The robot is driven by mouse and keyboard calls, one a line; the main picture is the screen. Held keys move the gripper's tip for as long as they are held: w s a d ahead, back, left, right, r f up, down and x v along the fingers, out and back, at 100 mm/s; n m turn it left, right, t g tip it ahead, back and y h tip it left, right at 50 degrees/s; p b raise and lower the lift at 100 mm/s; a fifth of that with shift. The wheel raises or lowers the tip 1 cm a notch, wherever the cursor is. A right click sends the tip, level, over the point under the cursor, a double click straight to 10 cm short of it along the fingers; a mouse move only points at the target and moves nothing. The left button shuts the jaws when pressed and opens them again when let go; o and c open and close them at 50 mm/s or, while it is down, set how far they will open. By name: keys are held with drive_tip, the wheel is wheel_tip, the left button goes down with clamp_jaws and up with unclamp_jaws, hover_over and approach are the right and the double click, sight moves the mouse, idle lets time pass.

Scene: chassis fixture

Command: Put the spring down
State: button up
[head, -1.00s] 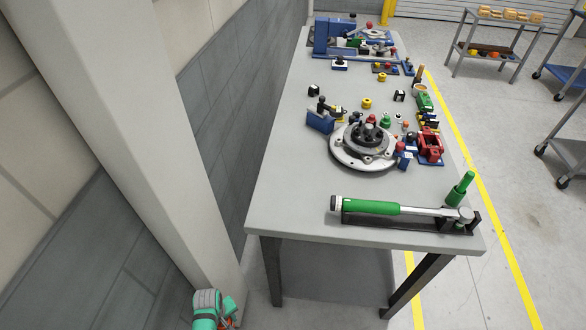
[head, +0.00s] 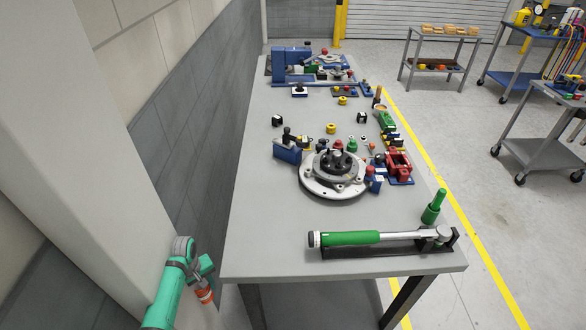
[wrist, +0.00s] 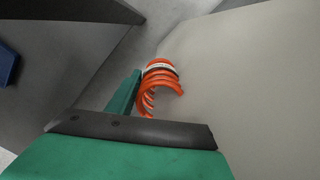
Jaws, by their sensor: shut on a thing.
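The orange spring (wrist: 160,80) is held in my gripper (wrist: 135,92) in the wrist view, its coils against a teal finger. A pale band shows on its upper coils. In the head view the spring (head: 205,292) hangs below my gripper (head: 204,272) at the lower left, beside the near left corner of the workbench (head: 255,200). The gripper is shut on the spring and is apart from the bench top. The second finger is mostly hidden in the wrist view.
A green-handled torque wrench (head: 380,237) lies in a black holder along the bench's near edge. A round metal hub (head: 333,175) sits mid-bench with small parts around it. The left side of the bench top is clear. A pale column (head: 90,190) stands close left.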

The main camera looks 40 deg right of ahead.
drive_tip(key=w+d+r, duration=0.4)
drive_tip(key=d+r, duration=0.1)
drive_tip(key=r, duration=0.5)
drive_tip(key=w+d+r, duration=0.4)
drive_tip(key=r, duration=0.6)
drive_tip(key=s+d+r+m, duration=0.1)
drive_tip(key=d+r+m, duration=0.2)
drive_tip(key=d+r, duration=0.9)
drive_tip(key=s+d+r+m, duration=0.2)
drive_tip(key=s+m, duration=0.1)
drive_tip(key=s, duration=0.5)
drive_tip(key=s+d+r+m, duration=0.3)
drive_tip(key=s, duration=0.4)
drive_tip(key=s+d+r+m, duration=0.2)
drive_tip(key=s+m, duration=0.1)
drive_tip(key=s, duration=0.5)
drive_tip(key=s+a+r+m, duration=0.2)
drive_tip(key=s+a+m, duration=0.15)
drive_tip(key=s, duration=0.55)
approach(268, 247)
drive_tip(key=shift+s+m, duration=0.2)
drive_tip(key=shift+m, duration=0.15)
drive_tip(key=shift+w+f, duration=0.1)
drive_tip(key=shift+f, duration=1.5)
